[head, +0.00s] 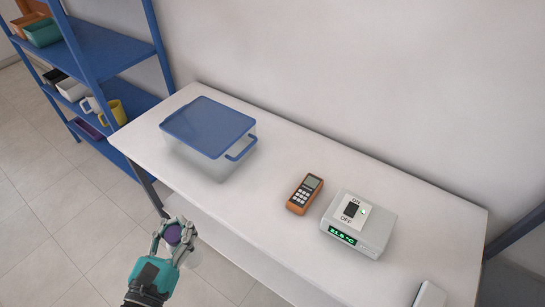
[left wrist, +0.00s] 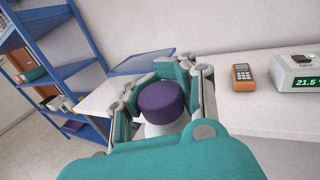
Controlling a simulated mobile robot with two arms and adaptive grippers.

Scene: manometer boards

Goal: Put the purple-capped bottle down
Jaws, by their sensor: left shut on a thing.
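The purple-capped bottle (left wrist: 163,102) is in my left gripper, its purple cap up and part of a white body below it in the left wrist view. In the head view its cap (head: 173,235) shows between the fingers. My left gripper (head: 179,238) is shut on it, in front of the white table's (head: 263,213) near left edge. The lower part of the bottle is hidden by the fingers. My right gripper is in neither view.
A clear box with a blue lid (head: 208,126) stands on the table's left part. An orange handheld meter (head: 304,194) and a grey device with a green display (head: 358,225) are to its right. A blue shelf (head: 108,57) stands at left. The table's front left is clear.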

